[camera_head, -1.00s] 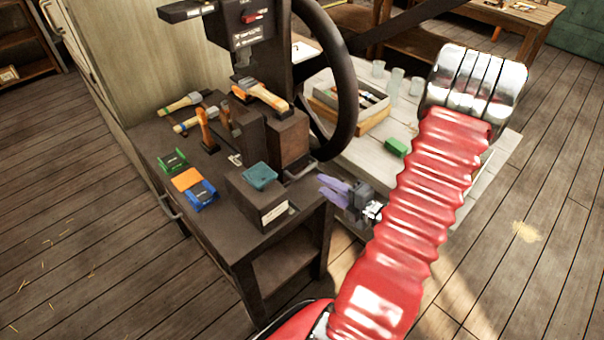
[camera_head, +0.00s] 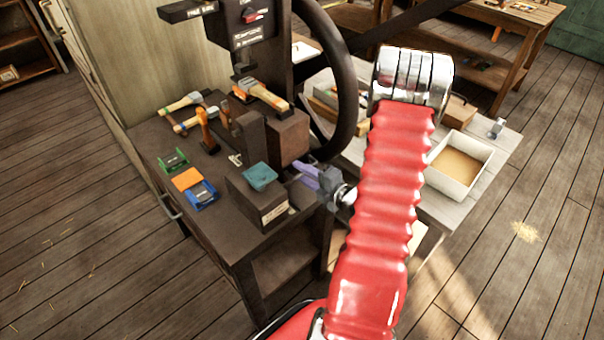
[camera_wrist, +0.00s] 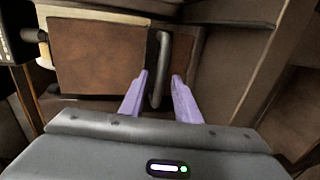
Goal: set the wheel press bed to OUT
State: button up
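The wheel press (camera_head: 277,60) stands on a dark bench, its large dark handwheel (camera_head: 352,95) at its right side. A brown block (camera_head: 289,138) sits low in the press; I cannot tell how far the bed is slid. My gripper (camera_head: 306,176) is at the right side of the press, just below the wheel, with its purple fingers pointing left. In the wrist view, my gripper (camera_wrist: 160,75) is open. A dark bar handle (camera_wrist: 163,55) runs between the two fingers, with a gap visible on each side. A brown face (camera_wrist: 105,55) lies left of it.
A dark block with a teal pad (camera_head: 260,176) stands at the bench's front edge, close to my gripper. A pale table with an open box (camera_head: 460,165) is behind my arm at right.

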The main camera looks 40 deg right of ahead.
jog(key=shift+w, duration=0.1)
jog(key=shift+c, duration=0.5)
grip_shut()
jog(key=shift+a+f, duration=0.1)
jog(key=shift+a, duration=0.05)
